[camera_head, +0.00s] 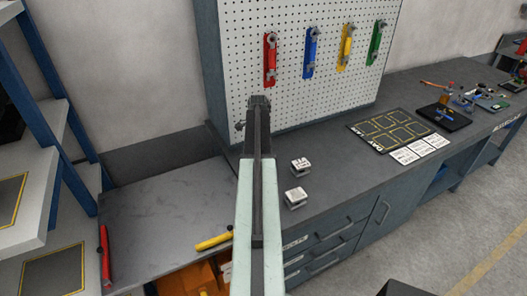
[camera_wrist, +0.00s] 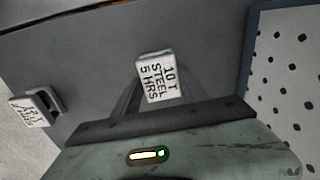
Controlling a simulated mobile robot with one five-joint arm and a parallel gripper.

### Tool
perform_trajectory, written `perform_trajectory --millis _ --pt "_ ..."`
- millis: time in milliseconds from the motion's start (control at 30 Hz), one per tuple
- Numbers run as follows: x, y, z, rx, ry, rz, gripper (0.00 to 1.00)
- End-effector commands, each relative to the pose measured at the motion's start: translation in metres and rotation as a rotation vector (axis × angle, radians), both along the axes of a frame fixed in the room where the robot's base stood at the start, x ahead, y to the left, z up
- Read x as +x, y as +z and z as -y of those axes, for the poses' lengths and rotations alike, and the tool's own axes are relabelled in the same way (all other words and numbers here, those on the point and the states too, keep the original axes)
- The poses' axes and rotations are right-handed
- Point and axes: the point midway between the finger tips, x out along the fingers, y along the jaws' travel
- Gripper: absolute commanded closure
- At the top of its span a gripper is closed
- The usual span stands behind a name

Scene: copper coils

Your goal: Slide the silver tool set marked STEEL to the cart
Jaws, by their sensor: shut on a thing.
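In the head view my arm hides the gripper and this set. A low grey surface that looks like the cart (camera_head: 150,210) stands left of the bench, with a red bar and a yellow bar at its front.
Two other labelled silver blocks (camera_head: 296,197) (camera_head: 300,165) sit on the bench (camera_head: 345,175) right of my arm; one labelled block shows left in the wrist view (camera_wrist: 30,112). A pegboard (camera_head: 290,90) with coloured tools stands behind. A dark mat (camera_head: 352,127) lies to the right.

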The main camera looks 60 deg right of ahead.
Motion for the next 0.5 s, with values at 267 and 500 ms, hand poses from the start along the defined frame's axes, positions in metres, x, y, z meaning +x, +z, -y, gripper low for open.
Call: perform_trajectory --millis 267,500 --pt "0.013 0.0 -0.031 0.001 0.002 0.001 0.9" --pt "0.024 0.0 -0.055 0.001 0.002 0.001 0.9"
